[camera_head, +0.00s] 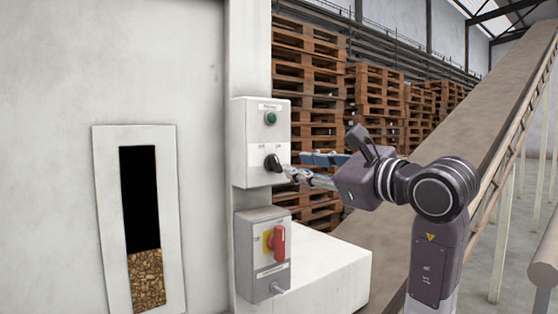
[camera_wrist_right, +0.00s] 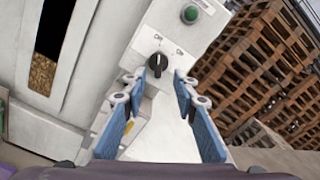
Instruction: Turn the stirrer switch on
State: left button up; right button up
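The stirrer switch, a black rotary knob (camera_head: 272,162), sits on the lower part of a white control box (camera_head: 252,128), below a green button. It also shows in the wrist view (camera_wrist_right: 158,64). Its handle leans toward the upper-left label of the two small labels above it; their lettering is hard to read. My right gripper (camera_head: 298,175) is just right of the knob in the head view. In the wrist view, its blue fingers (camera_wrist_right: 159,80) are spread and empty, with the knob beyond and between the tips; contact cannot be seen. My left gripper is not in view.
A green button (camera_head: 270,118) is above the knob. A grey box with a red handle (camera_head: 278,243) on yellow is directly below. A white ledge (camera_head: 325,270) juts out at lower right. Wooden pallets (camera_head: 308,60) and a sloping conveyor (camera_head: 465,100) stand behind. A pellet window (camera_head: 147,275) is left.

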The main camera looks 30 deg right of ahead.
aim_at(278, 163)
jog(key=w, duration=0.1)
jog(key=w+p, duration=0.1)
jog(key=w, duration=0.1)
jog(key=w+p, duration=0.1)
jog(key=w, duration=0.1)
jog(key=shift+w+a, duration=0.25)
jog(key=shift+a, duration=0.05)
jog(key=shift+w+a, duration=0.1)
jog(key=shift+w, duration=0.45)
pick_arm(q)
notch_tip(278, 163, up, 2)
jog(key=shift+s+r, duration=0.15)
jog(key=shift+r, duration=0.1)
pick_arm(e)
jog(key=shift+f, duration=0.1)
grip_shut()
